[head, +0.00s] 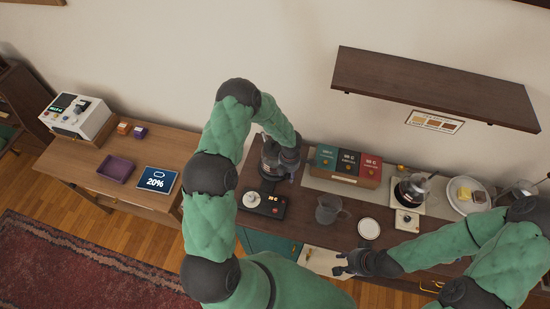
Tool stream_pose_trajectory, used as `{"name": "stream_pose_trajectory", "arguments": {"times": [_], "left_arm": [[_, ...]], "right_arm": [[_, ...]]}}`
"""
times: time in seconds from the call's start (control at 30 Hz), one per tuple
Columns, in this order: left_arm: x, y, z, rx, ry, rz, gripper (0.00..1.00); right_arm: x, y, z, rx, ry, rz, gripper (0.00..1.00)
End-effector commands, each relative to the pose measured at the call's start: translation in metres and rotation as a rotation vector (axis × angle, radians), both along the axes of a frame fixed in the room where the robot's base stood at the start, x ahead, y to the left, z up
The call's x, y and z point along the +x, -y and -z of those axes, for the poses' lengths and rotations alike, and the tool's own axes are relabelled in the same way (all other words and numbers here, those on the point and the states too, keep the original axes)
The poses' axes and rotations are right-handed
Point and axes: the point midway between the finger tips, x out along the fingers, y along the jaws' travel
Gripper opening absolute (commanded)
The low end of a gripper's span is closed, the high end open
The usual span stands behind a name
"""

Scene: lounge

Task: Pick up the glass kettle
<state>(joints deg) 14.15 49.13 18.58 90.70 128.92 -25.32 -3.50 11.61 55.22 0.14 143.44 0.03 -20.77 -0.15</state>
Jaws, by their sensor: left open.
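What looks like the glass kettle (268,167) stands at the back left of the dark counter, partly hidden behind my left gripper (284,168). My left arm reaches over from above, and this gripper is open right at the kettle; I cannot tell whether they touch. A black base with a lit display (272,206) sits just in front, with a small pale round lid-like thing (251,199) at its left. My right gripper (340,266) is low over the counter's front edge, away from the kettle; its finger opening is unclear.
A clear jug (328,208) and white round dish (369,229) stand mid-counter. A wall shelf (435,85) overhangs the right side.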

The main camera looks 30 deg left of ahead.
Motion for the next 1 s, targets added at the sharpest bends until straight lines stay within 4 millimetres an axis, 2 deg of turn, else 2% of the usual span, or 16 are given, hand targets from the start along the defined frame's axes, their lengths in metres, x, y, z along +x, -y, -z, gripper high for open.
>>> {"name": "stream_pose_trajectory", "arguments": {"times": [0.1,0.33,0.5,0.87,1.0], "left_arm": [[0.000,0.000,0.007,0.000,0.001,-0.001,0.48],[0.000,0.000,0.008,0.000,0.001,0.000,0.48],[0.000,0.000,0.008,0.000,0.001,0.000,0.00],[0.002,-0.001,0.006,0.001,0.004,0.000,0.00],[0.003,-0.001,-0.003,0.002,0.006,-0.001,0.00]], "right_arm": [[0.000,0.000,0.000,0.000,0.000,0.000,0.35],[0.000,0.000,0.000,0.000,0.000,0.000,0.35],[0.000,0.000,0.000,0.000,0.000,0.000,0.35],[0.000,0.000,0.000,0.000,0.000,0.000,0.35],[0.000,0.000,0.000,0.000,0.000,0.000,0.35]]}}
